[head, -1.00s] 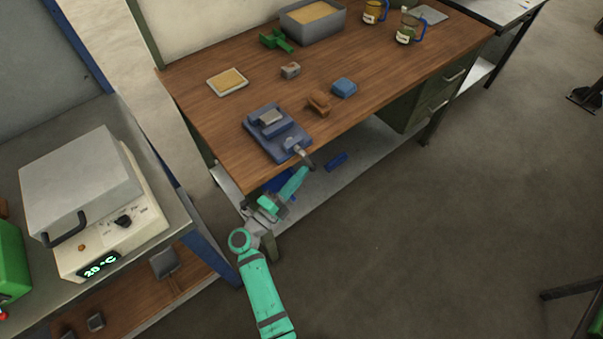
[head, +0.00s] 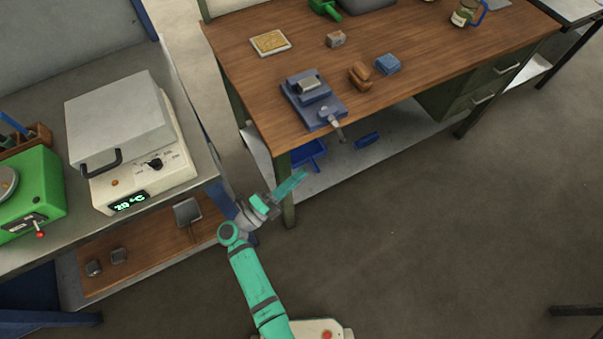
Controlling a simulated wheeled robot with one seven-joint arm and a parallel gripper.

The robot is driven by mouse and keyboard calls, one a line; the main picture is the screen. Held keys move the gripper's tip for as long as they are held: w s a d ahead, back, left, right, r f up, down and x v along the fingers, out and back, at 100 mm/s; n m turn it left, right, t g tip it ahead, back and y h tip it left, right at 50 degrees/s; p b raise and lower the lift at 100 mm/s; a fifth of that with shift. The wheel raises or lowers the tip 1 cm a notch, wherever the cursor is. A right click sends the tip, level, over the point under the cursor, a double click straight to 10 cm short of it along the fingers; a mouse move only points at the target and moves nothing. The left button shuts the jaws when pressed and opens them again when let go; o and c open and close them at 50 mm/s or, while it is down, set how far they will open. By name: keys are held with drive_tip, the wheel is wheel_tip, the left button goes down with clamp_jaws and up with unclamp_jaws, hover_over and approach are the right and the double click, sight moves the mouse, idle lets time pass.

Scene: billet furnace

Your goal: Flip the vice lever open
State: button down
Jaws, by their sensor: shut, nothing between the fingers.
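The blue-grey vice (head: 314,100) sits at the front left corner of the wooden workbench, with a grey metal block (head: 308,84) on or between its jaws; I cannot tell how tightly it is held. The vice lever (head: 337,128) is at its front right end and sticks out past the bench's front edge, pointing down to the right. My gripper (head: 302,174) is at the end of my teal arm, in front of and below the bench edge. It is shut and empty, apart from the lever, below and left of it in the picture.
On the workbench (head: 420,60) lie a brown object (head: 360,76), a blue block (head: 388,64), a small grey block (head: 335,39) and a tray (head: 270,42). A furnace (head: 130,140) stands on the left bench beside a green machine (head: 35,190).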

sight(341, 135)
drive_tip(key=shift+w, duration=0.1)
drive_tip(key=n, duration=0.9)
drive_tip(key=n+h, duration=0.1)
drive_tip(key=n, duration=0.8)
drive_tip(key=shift+d+f+t, duration=0.1)
drive_tip(key=shift+f+t, duration=0.05)
drive_tip(key=shift+t, duration=0.25)
drive_tip(key=shift+d, duration=0.1)
drive_tip(key=x, duration=1.3)
drive_tip(key=shift+w+d, duration=0.2)
drive_tip(key=shift+d, duration=0.1)
